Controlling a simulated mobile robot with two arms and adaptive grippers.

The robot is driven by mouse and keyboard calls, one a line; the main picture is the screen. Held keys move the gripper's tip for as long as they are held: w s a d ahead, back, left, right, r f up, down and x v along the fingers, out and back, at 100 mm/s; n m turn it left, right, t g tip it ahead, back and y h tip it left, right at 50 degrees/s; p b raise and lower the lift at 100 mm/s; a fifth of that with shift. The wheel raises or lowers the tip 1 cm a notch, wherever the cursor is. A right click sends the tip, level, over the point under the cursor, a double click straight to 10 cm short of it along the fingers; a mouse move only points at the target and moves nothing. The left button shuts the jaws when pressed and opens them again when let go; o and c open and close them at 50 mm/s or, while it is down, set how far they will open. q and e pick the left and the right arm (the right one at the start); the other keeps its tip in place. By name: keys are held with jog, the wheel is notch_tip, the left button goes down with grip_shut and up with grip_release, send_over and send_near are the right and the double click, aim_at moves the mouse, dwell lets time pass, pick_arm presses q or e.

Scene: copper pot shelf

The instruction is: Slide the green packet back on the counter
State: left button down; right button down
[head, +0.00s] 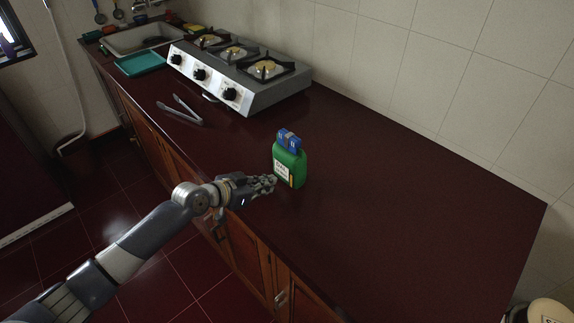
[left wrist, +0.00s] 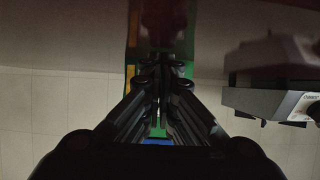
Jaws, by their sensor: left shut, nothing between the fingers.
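The green packet (head: 290,167) stands upright on the dark red counter (head: 400,200), with a blue top part and a pale label on its front. My left gripper (head: 268,184) is shut and empty, just in front of the packet's lower left side. I cannot tell whether the fingertips touch it. In the left wrist view, the green packet (left wrist: 188,70) shows behind and around my closed fingers (left wrist: 158,70), which hide its middle. My right gripper is not in view.
A three-burner stove (head: 240,75) stands at the back left of the counter. Metal tongs (head: 180,110) lie in front of it, near a teal tray (head: 140,63) and a sink (head: 140,38). The counter behind and right of the packet is clear up to the tiled wall.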

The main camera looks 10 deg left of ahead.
aim_at(282, 178)
pick_arm(q)
jog(key=shift+w+d, duration=0.15)
dwell(0.3)
jog(key=shift+w+d, duration=0.15)
jog(key=shift+w, duration=0.05)
jog(key=shift+w+d+b, duration=0.5)
jog(key=shift+w+d, duration=0.2)
jog(key=shift+w, duration=0.2)
jog(key=shift+w+d+b, duration=0.7)
jog(key=shift+w+d, duration=0.15)
jog(key=shift+w, duration=0.25)
jog(key=shift+w+d+b, duration=0.65)
jog(key=shift+w+d, duration=0.2)
jog(key=shift+w, duration=0.2)
jog(key=shift+w+d+b, duration=0.75)
jog(key=shift+w+b, duration=0.1)
jog(key=shift+w, duration=0.15)
jog(key=shift+w+d+b, duration=0.75)
jog(key=shift+w+b, duration=0.05)
jog(key=shift+w, duration=0.2)
